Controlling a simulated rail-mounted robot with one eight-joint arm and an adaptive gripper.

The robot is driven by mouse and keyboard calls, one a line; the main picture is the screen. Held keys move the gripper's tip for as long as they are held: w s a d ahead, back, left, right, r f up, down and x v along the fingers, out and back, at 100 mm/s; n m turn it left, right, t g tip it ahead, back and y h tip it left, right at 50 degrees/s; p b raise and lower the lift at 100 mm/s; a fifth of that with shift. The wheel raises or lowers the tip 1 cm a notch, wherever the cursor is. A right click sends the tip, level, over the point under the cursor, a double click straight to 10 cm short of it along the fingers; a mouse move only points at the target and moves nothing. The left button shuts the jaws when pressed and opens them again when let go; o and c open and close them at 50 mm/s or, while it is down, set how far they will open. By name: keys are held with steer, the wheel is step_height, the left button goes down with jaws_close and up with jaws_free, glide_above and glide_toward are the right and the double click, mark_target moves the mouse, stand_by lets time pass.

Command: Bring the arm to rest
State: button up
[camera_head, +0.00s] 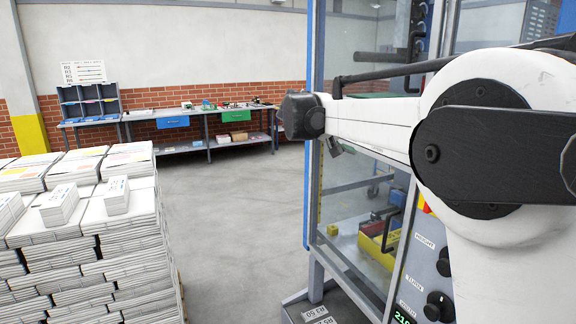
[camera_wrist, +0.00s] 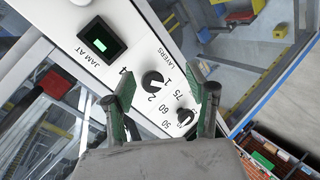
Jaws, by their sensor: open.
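My gripper (camera_wrist: 165,90) shows in the wrist view with its two green-padded fingers spread apart and nothing between them. Behind the fingers is a white control panel (camera_wrist: 135,55) with black knobs, one of them (camera_wrist: 152,82) seen between the fingers. The gap between fingers and panel cannot be told. My arm (camera_head: 375,117) reaches leftward across the right side of the head view, in front of the machine. I cannot clearly make out the gripper there.
A glazed machine frame (camera_head: 313,200) stands close behind my arm. Newspaper stacks (camera_head: 125,220) fill the lower left. A workbench (camera_head: 205,112) with blue and green drawers stands along the back wall. The grey floor (camera_head: 240,220) between stacks and machine is clear.

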steer(key=s+d+f+y+b, duration=0.1)
steer(key=s+d+f+y, duration=0.1)
steer(key=s, duration=0.4)
steer(key=s+d+f+y, duration=0.1)
steer(key=s+d+f, duration=0.1)
steer(key=s, duration=0.5)
steer(key=s+a+f+y+b, duration=0.1)
steer(key=s+f+y, duration=0.1)
steer(key=s+f, duration=0.5)
steer(key=s+a+f+y+b, duration=0.1)
steer(key=s+f+y, duration=0.2)
steer(key=s+f, duration=0.4)
steer(key=s+a+f+y+b, duration=0.2)
steer(key=s+f, duration=0.5)
steer(key=s, duration=1.1)
steer(key=shift+s+f+t+y, duration=0.25)
steer(key=shift+f+t+y, duration=0.15)
steer(key=shift+y, duration=0.1)
